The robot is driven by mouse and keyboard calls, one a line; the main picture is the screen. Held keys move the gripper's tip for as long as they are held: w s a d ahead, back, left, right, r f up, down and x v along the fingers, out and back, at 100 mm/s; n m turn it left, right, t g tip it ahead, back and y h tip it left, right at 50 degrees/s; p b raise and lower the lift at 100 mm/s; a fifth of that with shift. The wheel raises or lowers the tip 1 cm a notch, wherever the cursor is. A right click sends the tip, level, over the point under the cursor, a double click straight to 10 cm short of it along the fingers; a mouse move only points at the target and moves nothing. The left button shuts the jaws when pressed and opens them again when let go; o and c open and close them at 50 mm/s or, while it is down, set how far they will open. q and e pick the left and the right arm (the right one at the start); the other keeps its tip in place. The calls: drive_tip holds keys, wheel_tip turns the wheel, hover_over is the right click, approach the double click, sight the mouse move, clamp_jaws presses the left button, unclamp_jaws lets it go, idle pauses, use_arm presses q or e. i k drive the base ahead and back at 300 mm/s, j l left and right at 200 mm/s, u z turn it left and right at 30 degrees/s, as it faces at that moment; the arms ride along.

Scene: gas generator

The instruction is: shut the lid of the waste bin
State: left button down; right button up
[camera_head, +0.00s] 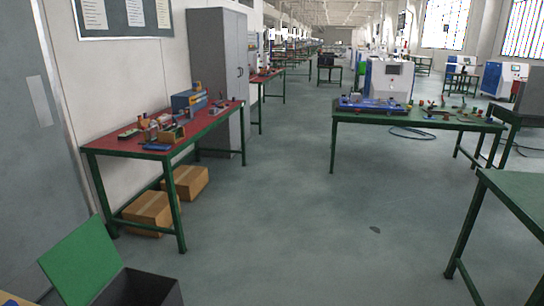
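The waste bin (150,290) is a dark grey box at the lower left, cut off by the bottom edge of the head view. Its green lid (82,264) stands open, tilted up and leaning to the left of the bin's opening. The bin's inside looks dark, and its contents cannot be made out. Neither of my grippers shows in the head view.
A red-topped table (120,143) with tools stands behind the bin, with cardboard boxes (150,212) beneath it. Green tables (430,120) stand at the back right and right edge (515,190). The grey floor between is mostly clear.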

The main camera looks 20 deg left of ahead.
sight(78, 267)
drive_tip(key=i+u, duration=0.15)
drive_tip(key=i, duration=0.55)
drive_tip(key=i+u, duration=0.15)
drive_tip(key=i, duration=0.55)
drive_tip(key=i+l+u, duration=0.15)
drive_tip(key=i, duration=0.55)
drive_tip(key=i+u, duration=0.3)
drive_tip(key=u, duration=0.15)
drive_tip(key=i+u, duration=0.3)
drive_tip(key=u, duration=0.15)
drive_tip(key=i+l+u, duration=0.15)
drive_tip(key=i+u, duration=0.25)
drive_tip(key=i+l+u, duration=0.15)
drive_tip(key=u, duration=0.3)
